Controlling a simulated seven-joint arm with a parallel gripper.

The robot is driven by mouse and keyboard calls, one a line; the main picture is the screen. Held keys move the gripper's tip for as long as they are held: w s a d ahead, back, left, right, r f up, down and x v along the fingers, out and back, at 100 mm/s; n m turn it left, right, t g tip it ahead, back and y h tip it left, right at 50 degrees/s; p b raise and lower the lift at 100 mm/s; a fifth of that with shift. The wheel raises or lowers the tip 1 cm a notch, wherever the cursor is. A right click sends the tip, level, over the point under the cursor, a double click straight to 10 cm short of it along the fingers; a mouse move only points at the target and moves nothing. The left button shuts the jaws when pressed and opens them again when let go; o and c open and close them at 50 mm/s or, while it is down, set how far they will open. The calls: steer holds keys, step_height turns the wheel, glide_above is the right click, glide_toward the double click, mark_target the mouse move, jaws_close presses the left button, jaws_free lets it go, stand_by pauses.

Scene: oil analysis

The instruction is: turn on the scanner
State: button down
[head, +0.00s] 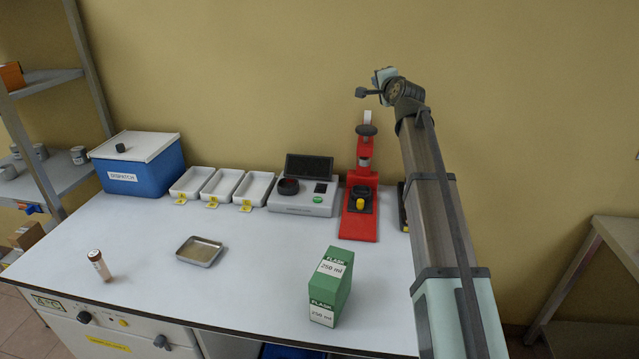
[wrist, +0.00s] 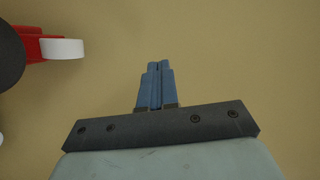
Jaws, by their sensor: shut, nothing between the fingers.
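The scanner is most likely the light grey device (head: 300,208) at the back middle of the table in the head view. It has a raised dark screen, a round black cup on its left, a small dark display and a green button (head: 318,199) on its front right. My gripper (wrist: 158,66) shows in the wrist view with its blue fingers shut together and nothing between them. In the head view my arm reaches up high, above and right of the device, well apart from it. The fingers cannot be made out there.
A red press-like stand (head: 361,205) is right of the device, its top near my wrist. Three white trays (head: 222,187) and a blue box (head: 140,170) stand left. A metal tray (head: 199,251), a brown vial (head: 99,265) and a green carton (head: 330,287) are nearer the front.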

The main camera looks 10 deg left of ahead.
steer(key=s+a+f+n+g, duration=0.1)
steer(key=s+a+n+g, duration=0.15)
steer(key=a, duration=0.55)
steer(key=s+a+f+n+g+h, duration=0.2)
steer(key=s+a+f+n+g, duration=0.1)
steer(key=f, duration=0.6)
steer(key=s+a+f+n+g+h, duration=0.3)
steer(key=s+a+f+n, duration=0.2)
steer(key=s+f, duration=0.3)
steer(key=shift+s+f+n+h, duration=0.25)
steer(key=shift+f+n+h, duration=0.05)
steer(key=shift+f+n, duration=0.2)
glide_above(321, 187)
steer(key=s, duration=0.2)
step_height(321, 187, down, 8)
steer(key=shift+a+r, duration=0.1)
steer(key=shift+r, duration=0.1)
step_height(321, 187, down, 3)
steer(key=shift+s+f, duration=0.1)
steer(key=shift+f, duration=0.5)
